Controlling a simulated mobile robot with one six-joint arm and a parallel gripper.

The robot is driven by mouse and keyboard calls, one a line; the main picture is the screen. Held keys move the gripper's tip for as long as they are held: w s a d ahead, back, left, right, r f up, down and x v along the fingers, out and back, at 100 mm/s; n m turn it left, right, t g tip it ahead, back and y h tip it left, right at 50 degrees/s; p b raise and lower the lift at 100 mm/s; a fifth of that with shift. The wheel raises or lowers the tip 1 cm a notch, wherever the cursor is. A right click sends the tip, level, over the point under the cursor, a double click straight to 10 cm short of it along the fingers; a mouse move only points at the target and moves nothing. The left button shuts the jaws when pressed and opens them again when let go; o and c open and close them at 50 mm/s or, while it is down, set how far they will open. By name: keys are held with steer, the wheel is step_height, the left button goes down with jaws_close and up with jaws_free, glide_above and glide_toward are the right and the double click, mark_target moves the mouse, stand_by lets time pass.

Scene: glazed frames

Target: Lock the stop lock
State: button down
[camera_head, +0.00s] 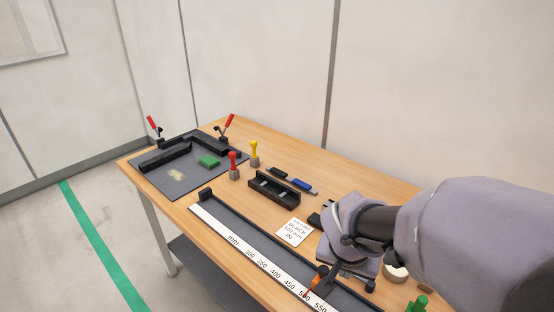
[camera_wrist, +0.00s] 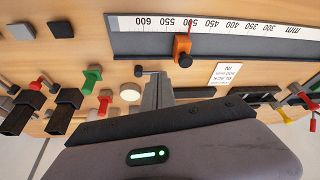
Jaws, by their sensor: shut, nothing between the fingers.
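The orange stop (camera_wrist: 182,48) straddles the dark rail of the measuring fixture in the wrist view, with a black knob (camera_wrist: 186,61) on its near side. Its thin red pointer lies close to the 500 mark on the white scale (camera_wrist: 240,25). In the head view the orange stop (camera_head: 322,274) shows just left of my wrist. My gripper (camera_wrist: 158,80) is shut and empty, to the left of the stop and apart from it in the wrist view. A small black knob on a rod (camera_wrist: 139,71) shows beside the fingertips. Whether the stop is locked cannot be told.
A white card (camera_head: 294,232) lies beside the rail. A black tray (camera_head: 273,190), red pin (camera_head: 234,166), yellow pin (camera_head: 254,154) and dark clamp fixture (camera_head: 178,180) stand farther back. A tape roll (camera_wrist: 130,92) and green peg (camera_wrist: 91,79) are near my gripper.

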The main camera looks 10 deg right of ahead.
steer(key=b+x, duration=0.1)
steer(key=x, duration=0.2)
steer(key=b+x, duration=0.2)
steer(key=x, duration=0.1)
steer(key=s+b+x, duration=0.1)
steer(key=x, duration=0.2)
steer(key=shift+d+f+b, duration=0.1)
steer(key=shift+f+b, duration=0.2)
steer(key=w+d, duration=0.2)
steer(key=w, duration=0.1)
steer(key=shift+f+p, duration=0.1)
steer(key=shift+p, duration=0.25)
steer(key=shift+w+d, duration=0.3)
